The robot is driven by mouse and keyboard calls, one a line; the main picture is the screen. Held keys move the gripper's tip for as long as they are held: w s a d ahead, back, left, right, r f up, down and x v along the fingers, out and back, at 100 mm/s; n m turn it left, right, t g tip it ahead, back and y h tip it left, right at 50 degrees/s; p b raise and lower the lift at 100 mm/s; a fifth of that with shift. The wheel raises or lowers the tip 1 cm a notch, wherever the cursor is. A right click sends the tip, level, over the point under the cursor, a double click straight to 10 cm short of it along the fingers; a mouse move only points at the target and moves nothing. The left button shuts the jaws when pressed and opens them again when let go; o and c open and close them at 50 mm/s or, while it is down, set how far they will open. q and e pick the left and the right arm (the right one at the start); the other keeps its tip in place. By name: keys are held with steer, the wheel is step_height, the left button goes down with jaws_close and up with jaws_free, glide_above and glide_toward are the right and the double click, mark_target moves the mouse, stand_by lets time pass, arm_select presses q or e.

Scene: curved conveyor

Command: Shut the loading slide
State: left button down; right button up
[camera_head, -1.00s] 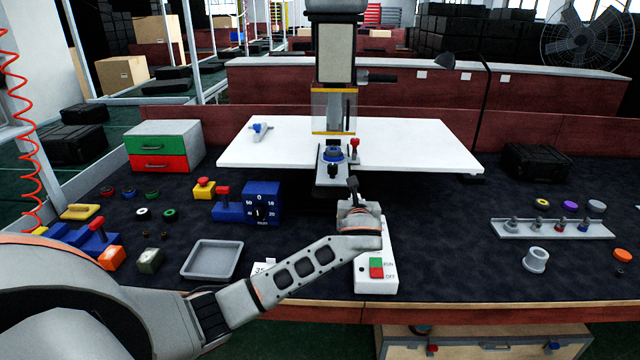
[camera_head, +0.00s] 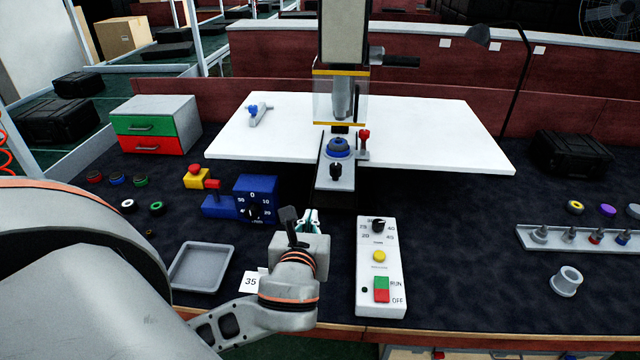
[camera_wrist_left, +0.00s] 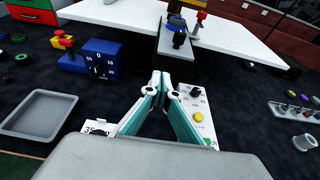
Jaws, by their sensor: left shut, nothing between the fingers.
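The loading slide (camera_head: 337,172) is a grey plate sticking out toward me from under the press, with a blue round fixture (camera_head: 339,146) on it and a black knob (camera_head: 336,170) near its front end. It also shows at the top of the left wrist view (camera_wrist_left: 174,46). My left gripper (camera_head: 310,216) is shut and empty, in front of the slide and a little to its left, apart from it. In the left wrist view its fingertips (camera_wrist_left: 160,82) meet and point toward the slide. My right gripper is not in view.
A control box (camera_head: 381,268) with dial and run/off switch lies just right of my gripper. A blue timer box (camera_head: 256,197) stands to the left, a grey tray (camera_head: 202,267) nearer. A red-topped lever (camera_head: 364,143) stands beside the slide. A white table (camera_head: 440,135) flanks the press.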

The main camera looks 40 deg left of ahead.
arm_select(q)
glide_toward(319, 186)
steer(key=x, duration=0.5)
steer(key=shift+s+a+f, duration=0.1)
steer(key=shift+f, duration=0.1)
steer(key=shift+w+a, duration=0.25)
steer(key=shift+w, duration=0.2)
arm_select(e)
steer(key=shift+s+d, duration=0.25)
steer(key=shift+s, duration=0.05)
arm_select(q)
steer(key=shift+w, duration=0.1)
